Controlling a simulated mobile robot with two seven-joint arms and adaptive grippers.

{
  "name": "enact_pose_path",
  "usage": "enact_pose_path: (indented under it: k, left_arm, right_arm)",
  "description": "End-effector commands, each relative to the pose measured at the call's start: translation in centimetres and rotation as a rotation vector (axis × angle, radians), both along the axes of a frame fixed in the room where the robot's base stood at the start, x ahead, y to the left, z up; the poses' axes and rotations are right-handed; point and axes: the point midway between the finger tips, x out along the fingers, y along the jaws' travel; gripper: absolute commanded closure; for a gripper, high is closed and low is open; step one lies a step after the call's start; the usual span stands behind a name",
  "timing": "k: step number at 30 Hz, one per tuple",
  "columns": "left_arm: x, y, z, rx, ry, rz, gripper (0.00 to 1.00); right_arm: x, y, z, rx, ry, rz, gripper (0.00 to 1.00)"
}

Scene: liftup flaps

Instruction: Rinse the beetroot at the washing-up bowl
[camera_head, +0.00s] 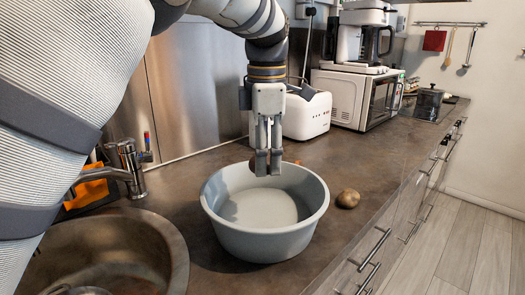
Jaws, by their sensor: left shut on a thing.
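My left gripper (268,163) points down over the far part of the grey washing-up bowl (265,242). It is shut on the beetroot (252,163), a small dark reddish thing that shows only as a sliver at the left of the fingers. The fingers hide the rest of it. The fingertips are at about the height of the bowl's far rim in the picture; how far they are above the bowl floor I cannot tell. The bowl stands upright on the brown worktop and its visible inside looks empty. My right gripper is not in view.
A brown potato-like thing (348,198) lies on the worktop right of the bowl. A round sink (180,262) with a tap (130,165) is at the left. A white toaster (307,116) and a microwave (367,97) stand behind. The worktop's right front is clear.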

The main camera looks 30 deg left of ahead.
Motion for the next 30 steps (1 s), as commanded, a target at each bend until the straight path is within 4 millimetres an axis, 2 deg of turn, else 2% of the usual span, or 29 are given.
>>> enact_pose_path:
  k: [21, 30]
  left_arm:
    - [0.0, 0.0, -9.5, -0.001, 0.005, 0.0, 0.87]
    - [0.0, 0.0, -12.4, 0.001, 0.003, 0.0, 0.87]
  right_arm:
    - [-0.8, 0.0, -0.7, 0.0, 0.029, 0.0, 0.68]
    - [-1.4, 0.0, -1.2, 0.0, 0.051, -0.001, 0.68]
